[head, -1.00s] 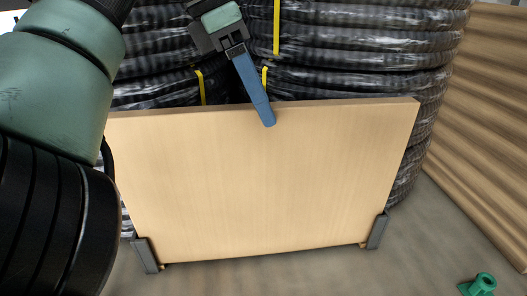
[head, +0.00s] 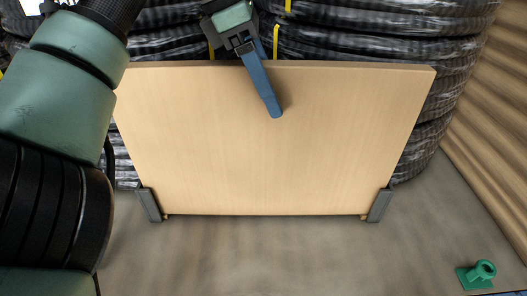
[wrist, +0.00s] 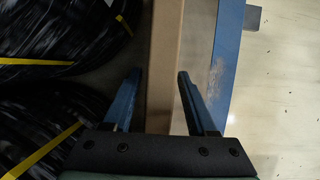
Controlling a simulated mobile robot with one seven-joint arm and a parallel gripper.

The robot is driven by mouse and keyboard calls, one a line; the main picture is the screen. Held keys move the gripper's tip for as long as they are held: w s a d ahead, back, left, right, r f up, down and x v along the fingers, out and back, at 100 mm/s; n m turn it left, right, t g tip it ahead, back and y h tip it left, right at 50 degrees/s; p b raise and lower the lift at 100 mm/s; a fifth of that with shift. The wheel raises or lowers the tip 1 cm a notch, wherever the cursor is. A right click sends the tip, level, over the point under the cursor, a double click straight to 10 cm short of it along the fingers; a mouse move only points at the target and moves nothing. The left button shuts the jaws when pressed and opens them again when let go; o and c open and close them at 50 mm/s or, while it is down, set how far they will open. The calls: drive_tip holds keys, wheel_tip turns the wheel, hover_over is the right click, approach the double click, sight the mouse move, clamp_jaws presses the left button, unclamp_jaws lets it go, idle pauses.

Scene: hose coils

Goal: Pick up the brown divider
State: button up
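The brown divider (head: 270,150) is a flat light-wood panel standing upright, its lower corners in two dark brackets. My gripper (head: 272,108) straddles its top edge near the middle in the head view. One blue finger hangs down the near face, and the other is hidden behind the panel. In the wrist view, my gripper (wrist: 160,74) is open with a finger on each side of the divider's edge (wrist: 164,50). A gap shows on the left side; the right finger is close to the panel, and contact there cannot be told.
Stacked black hose coils (head: 385,45) with yellow straps stand just behind the divider. A corrugated brown wall (head: 490,120) rises at right. A small green fitting (head: 478,274) lies at the lower right. The grey floor (head: 270,260) in front is clear.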

drive_tip(key=shift+w+d, duration=0.1)
drive_tip(key=shift+d, duration=0.45)
drive_tip(key=c, duration=0.5)
drive_tip(key=shift+c, duration=1.1)
clamp_jaws()
drive_tip(key=shift+a, duration=0.2)
drive_tip(key=shift+d, duration=0.1)
